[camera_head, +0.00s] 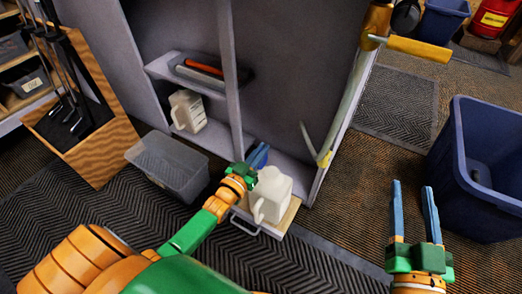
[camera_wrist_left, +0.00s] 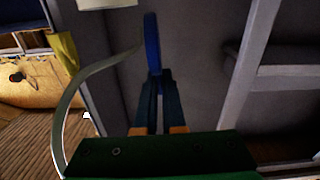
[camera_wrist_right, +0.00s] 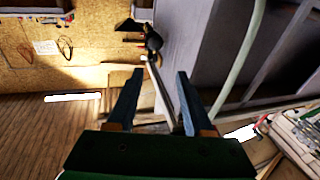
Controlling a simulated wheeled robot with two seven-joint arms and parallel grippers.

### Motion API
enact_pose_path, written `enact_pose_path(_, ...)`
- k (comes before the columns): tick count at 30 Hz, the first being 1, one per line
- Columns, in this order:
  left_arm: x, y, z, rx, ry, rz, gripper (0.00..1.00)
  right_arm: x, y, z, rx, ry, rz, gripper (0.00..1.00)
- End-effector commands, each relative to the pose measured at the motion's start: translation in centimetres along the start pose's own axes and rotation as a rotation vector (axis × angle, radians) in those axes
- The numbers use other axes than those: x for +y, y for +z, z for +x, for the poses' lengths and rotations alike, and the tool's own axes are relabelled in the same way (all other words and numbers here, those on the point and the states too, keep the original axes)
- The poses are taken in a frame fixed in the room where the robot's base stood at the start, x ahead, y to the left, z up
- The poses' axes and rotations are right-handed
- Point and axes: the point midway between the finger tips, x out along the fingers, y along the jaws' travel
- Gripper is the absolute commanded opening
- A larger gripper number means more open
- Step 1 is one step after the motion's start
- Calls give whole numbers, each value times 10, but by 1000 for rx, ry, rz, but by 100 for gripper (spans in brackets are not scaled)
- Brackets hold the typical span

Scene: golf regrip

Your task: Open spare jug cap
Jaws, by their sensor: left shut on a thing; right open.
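A white jug (camera_head: 272,193) with a handle stands upright on a pull-out wooden board at the front of the grey cabinet. My left gripper (camera_head: 257,160) is just above and behind the jug's top. It is shut on a thin blue disc (camera_wrist_left: 152,42), which looks like a cap seen edge-on in the left wrist view. A second white jug (camera_head: 187,111) sits on a shelf inside the cabinet. My right gripper (camera_head: 412,190) is open and empty over the floor at the right; its fingers also show apart in the right wrist view (camera_wrist_right: 158,95).
A clear bin (camera_head: 168,168) stands on the floor left of the board. A wooden rack (camera_head: 85,128) with golf clubs is at the left. A large blue bin (camera_head: 468,190) stands at the right. A pale hose (camera_head: 345,105) hangs by the cabinet's right edge.

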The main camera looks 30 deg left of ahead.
Motion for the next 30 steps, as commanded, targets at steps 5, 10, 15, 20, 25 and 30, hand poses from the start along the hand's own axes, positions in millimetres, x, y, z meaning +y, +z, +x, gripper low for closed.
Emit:
enact_pose_path(5,0,4,-1,-11,-1,1,0,0,0,0,0,0,0,51)
enact_pose_path(10,0,4,-1,-11,-1,1,0,0,0,0,1,0,0,51)
enact_pose_path(15,0,3,-1,-9,-1,1,36,0,0,0,1,0,0,51)
enact_pose_path(20,0,2,-1,-6,-1,1,38,0,0,0,1,0,0,51)
enact_pose_path(25,0,1,-1,-4,-1,0,38,0,0,0,-1,0,0,51)
enact_pose_path(30,0,0,-9,-4,-1,0,38,2,24,-4,-134,6,3,51)
